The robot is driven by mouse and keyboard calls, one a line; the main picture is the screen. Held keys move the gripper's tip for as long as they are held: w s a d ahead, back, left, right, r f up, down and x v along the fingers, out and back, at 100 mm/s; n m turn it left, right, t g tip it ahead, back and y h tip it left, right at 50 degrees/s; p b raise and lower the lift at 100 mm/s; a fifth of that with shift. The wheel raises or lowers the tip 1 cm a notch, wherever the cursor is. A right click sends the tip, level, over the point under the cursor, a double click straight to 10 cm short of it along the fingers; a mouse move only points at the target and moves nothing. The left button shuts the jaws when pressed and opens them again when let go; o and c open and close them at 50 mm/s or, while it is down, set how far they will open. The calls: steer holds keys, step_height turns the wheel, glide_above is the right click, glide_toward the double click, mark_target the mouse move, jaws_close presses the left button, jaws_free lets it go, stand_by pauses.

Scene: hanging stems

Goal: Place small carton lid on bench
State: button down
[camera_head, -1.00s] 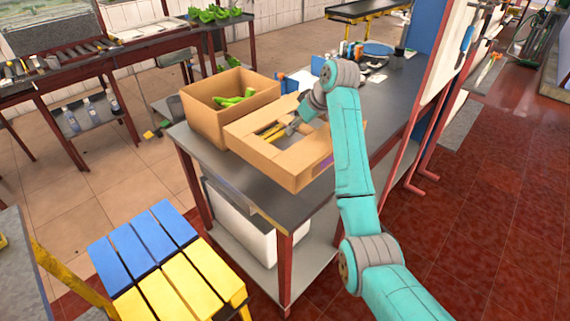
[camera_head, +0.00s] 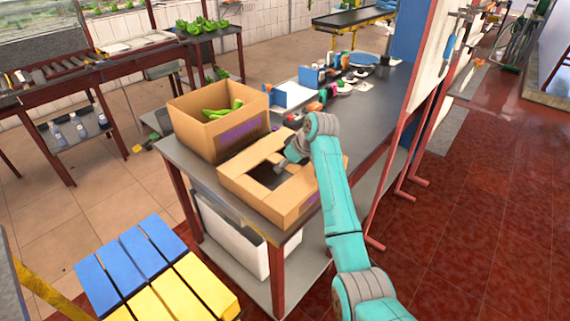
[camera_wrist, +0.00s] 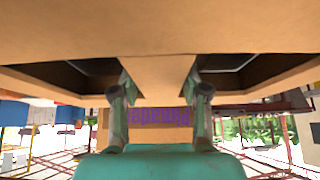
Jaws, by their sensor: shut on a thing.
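A brown carton lid (camera_head: 276,205), a shallow frame with openings on either side of a middle strip, is at the near end of the grey bench (camera_head: 183,165). It appears level, on the top or very close above it; its underside is hidden. My gripper (camera_head: 283,172) reaches in from above and is shut on the lid's middle strip. In the wrist view the two fingers (camera_wrist: 160,90) sit on either side of that strip, and the lid (camera_wrist: 160,30) fills the upper part.
An open carton (camera_head: 236,140) with green bananas and purple print stands just behind the lid. Small items and a blue box (camera_head: 288,95) are farther along the bench. A blue and yellow slatted stool (camera_head: 150,270) stands front left.

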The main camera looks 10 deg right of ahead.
steer(key=c, duration=0.6)
jaws_free()
steer(key=shift+f, duration=0.1)
steer(key=shift+o, duration=0.2)
steer(key=v, duration=1.2)
